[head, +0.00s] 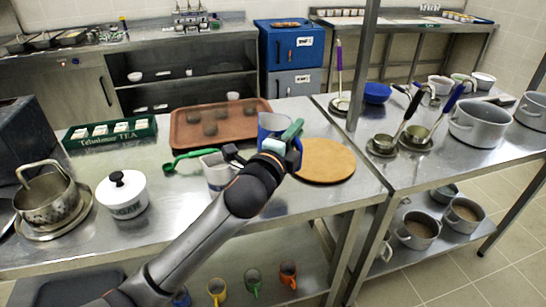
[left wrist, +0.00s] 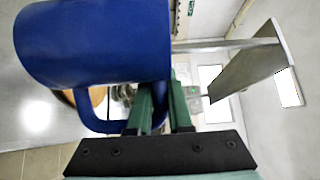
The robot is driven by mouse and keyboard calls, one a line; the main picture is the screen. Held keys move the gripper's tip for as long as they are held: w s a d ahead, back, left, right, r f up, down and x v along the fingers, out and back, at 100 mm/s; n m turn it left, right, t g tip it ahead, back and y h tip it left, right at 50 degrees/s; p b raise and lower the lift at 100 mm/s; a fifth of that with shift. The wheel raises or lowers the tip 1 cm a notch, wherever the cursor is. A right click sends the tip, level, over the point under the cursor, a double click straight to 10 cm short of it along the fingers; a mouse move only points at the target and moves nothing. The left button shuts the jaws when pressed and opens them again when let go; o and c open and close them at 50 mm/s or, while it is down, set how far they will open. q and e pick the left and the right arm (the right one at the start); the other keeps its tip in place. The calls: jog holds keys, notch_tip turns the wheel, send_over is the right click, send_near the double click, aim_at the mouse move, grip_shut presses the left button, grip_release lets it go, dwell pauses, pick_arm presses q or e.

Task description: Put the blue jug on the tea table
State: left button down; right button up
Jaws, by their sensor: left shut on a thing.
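The blue jug (head: 270,124) is held up by my left gripper (head: 286,142) in the head view, in front of the brown tray's right end and beside the round wooden board. In the left wrist view, the jug (left wrist: 95,42) fills the upper left and its handle (left wrist: 92,115) reaches down to the green fingers of the gripper (left wrist: 160,105), which are shut on it. The steel table with the green tea box (head: 110,132), seemingly the tea table (head: 170,198), lies below. I cannot tell the jug's exact height above it. My right gripper is not in view.
The brown tray (head: 180,145), round board (head: 325,172), green scoop (head: 185,158), white-grey container (head: 216,178), white lidded pot (head: 122,203) and steel pot (head: 48,200) stand on this table. A post (head: 363,70) rises at the right, near ladles and stockpots. Coloured mugs sit below.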

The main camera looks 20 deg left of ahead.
pick_arm(q)
notch_tip(320, 180, down, 8)
jog(key=b, duration=0.1)
jog(key=shift+b, duration=0.35)
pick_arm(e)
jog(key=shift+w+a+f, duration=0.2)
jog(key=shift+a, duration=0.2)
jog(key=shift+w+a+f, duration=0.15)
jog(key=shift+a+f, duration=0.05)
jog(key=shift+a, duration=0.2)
pick_arm(q)
jog(key=c, duration=0.8)
grip_release()
jog(key=shift+f, duration=0.15)
jog(key=shift+c, duration=0.2)
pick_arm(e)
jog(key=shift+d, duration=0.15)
